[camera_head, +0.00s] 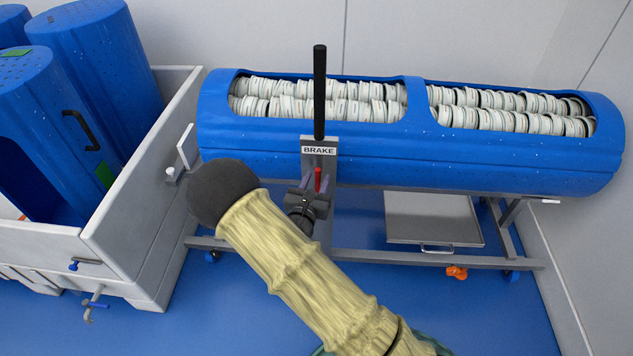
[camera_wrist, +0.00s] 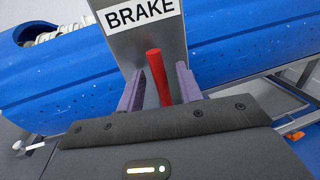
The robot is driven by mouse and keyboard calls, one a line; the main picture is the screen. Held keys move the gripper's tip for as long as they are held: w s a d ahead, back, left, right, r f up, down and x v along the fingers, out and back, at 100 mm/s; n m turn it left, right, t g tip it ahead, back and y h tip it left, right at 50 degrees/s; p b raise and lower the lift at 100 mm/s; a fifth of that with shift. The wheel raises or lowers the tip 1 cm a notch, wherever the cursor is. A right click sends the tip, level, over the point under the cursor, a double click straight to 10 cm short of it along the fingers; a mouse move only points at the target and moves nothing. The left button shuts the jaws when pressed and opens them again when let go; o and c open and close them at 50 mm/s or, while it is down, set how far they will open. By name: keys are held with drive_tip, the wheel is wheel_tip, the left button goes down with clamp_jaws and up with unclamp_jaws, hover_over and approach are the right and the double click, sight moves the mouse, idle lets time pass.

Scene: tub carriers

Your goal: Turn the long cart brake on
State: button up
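The long cart (camera_head: 480,165) carries a blue tub with two openings full of white discs. A grey plate on its front bears a BRAKE label (camera_head: 319,150), also seen in the wrist view (camera_wrist: 140,14). A short red lever (camera_head: 318,179) stands nearly upright below the label; it also shows in the wrist view (camera_wrist: 159,77). My gripper (camera_head: 317,187) is at the lever, its purple fingers (camera_wrist: 159,88) one on each side of it. Narrow gaps seem to show between fingers and lever. The lever's lower end is hidden behind my gripper body.
A tall black handle (camera_head: 319,90) rises above the plate. A grey-white cart (camera_head: 140,220) with upright blue tubs stands close on the left. A grey tray (camera_head: 432,220) and an orange caster part (camera_head: 457,272) are low under the long cart. Blue floor lies in front.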

drive_tip(key=shift+c, duration=0.5)
clamp_jaws()
drive_tip(key=shift+a, duration=0.15)
